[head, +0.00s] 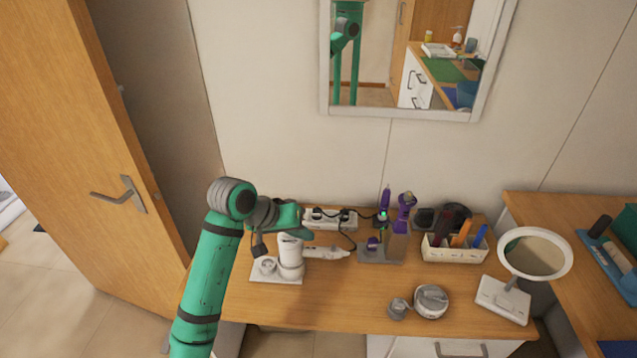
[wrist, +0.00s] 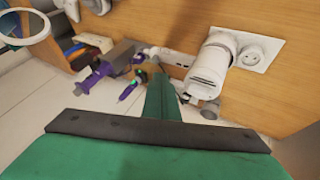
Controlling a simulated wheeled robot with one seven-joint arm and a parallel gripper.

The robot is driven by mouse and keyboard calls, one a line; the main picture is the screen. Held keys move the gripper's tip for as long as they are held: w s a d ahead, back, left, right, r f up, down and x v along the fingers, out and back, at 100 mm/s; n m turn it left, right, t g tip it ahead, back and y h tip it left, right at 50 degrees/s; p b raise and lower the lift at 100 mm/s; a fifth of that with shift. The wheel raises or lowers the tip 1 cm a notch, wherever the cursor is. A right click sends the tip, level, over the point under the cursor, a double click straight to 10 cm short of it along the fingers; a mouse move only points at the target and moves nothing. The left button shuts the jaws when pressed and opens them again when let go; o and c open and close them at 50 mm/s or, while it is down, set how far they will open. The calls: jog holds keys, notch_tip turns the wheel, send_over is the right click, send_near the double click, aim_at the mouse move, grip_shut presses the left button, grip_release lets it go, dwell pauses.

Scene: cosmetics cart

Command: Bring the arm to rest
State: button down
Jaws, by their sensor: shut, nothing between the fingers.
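My arm rises from the bottom left of the head view and bends at the elbow above the left part of the wooden cart top (head: 345,290). My gripper (head: 301,212) is green, shut and empty. It points right, just over the white power strip (head: 345,223) in the picture. The wrist view shows its narrow green fingers (wrist: 160,92) together, with nothing between them. The head view does not show clearly how high the gripper is above the things below.
A white cylinder device (head: 290,258) stands near my wrist. Purple tools (head: 404,212), a white bin (head: 455,252) of pens, a round mirror (head: 535,254) and a grey jar (head: 431,301) stand to the right. A door (head: 75,150) is at left. The front-middle top is clear.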

jog(key=s+d+f+n+t+h, duration=0.15)
jog(key=d+f+t, duration=0.3)
jog(key=d, duration=0.45)
jog(key=d+f+n+t+h, duration=0.1)
jog(key=d+f+n+t, duration=0.2)
jog(key=d+f, duration=0.35)
jog(key=s+d+f, duration=0.1)
jog(key=s, duration=0.1)
jog(key=s+f+n+t+y, duration=0.1)
jog(key=s, duration=0.1)
jog(key=s+d+f+y, duration=0.1)
jog(key=s, duration=0.1)
jog(key=shift+d+f+n+t+y, duration=0.25)
jog(key=shift+d+f+n+t, duration=0.05)
jog(key=shift+f+n+t, duration=0.1)
jog(key=s+a+f+y, duration=0.2)
jog(key=s+f, duration=0.1)
jog(key=s, duration=0.6)
jog(key=s+a+f+y, duration=0.2)
jog(key=s+f+y, duration=0.1)
jog(key=s, duration=0.6)
jog(key=s+a+r+m, duration=0.2)
jog(key=s+a+r, duration=0.1)
jog(key=s, duration=0.6)
jog(key=s+a+r+m+t, duration=0.1)
jog(key=s+a+r+m, duration=0.2)
jog(key=s, duration=0.7)
jog(key=shift+a+r+y, duration=0.2)
jog(key=shift+r+y, duration=0.2)
jog(key=shift+r, duration=0.2)
